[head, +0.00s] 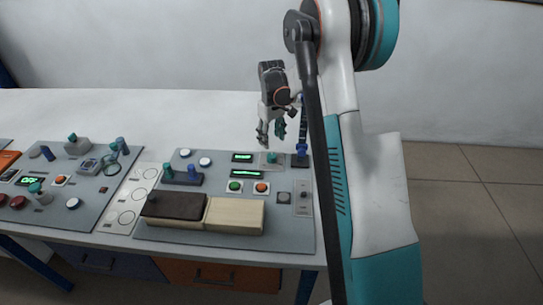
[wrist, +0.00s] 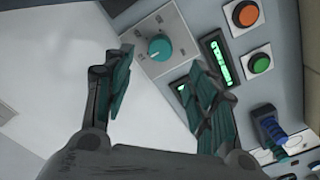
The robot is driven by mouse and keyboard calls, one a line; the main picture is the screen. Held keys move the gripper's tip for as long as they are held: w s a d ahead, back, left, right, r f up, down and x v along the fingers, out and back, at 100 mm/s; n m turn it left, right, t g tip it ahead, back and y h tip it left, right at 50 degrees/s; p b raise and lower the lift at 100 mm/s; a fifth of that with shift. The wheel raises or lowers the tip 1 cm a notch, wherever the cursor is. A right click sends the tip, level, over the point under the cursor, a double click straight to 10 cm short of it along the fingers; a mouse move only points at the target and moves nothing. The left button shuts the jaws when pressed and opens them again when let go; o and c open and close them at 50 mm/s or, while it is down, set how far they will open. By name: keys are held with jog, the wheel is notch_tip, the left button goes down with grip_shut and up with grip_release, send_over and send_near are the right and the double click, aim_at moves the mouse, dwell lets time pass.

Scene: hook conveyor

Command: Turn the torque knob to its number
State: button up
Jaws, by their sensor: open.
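A teal knob (wrist: 159,48) with a pale pointer mark sits on a light grey square plate (wrist: 181,62) in the wrist view. It also shows in the head view (head: 271,157), at the back right of the right panel. No label is readable, so I cannot confirm it is the torque knob. My gripper (wrist: 162,72) is open and empty, its fingers apart to either side below the knob in the wrist view. In the head view my gripper (head: 271,132) hangs just above and behind the knob. Two green-lit displays (wrist: 217,58) (wrist: 184,92) stand beside it; their digits are unreadable.
The right panel (head: 215,169) has a green button (head: 235,186), an orange button (head: 261,188), a blue-handled lever (head: 301,149) close right of the knob, and dark and cream blocks in front. Another panel (head: 90,200) with knobs stands left. The white table behind is clear.

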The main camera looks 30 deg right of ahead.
aim_at(271, 155)
notch_tip(271, 155, down, 9)
jog(key=shift+r+b, duration=0.2)
jog(key=shift+b, duration=0.8)
jog(key=shift+c, duration=0.4)
jog(key=c, duration=1)
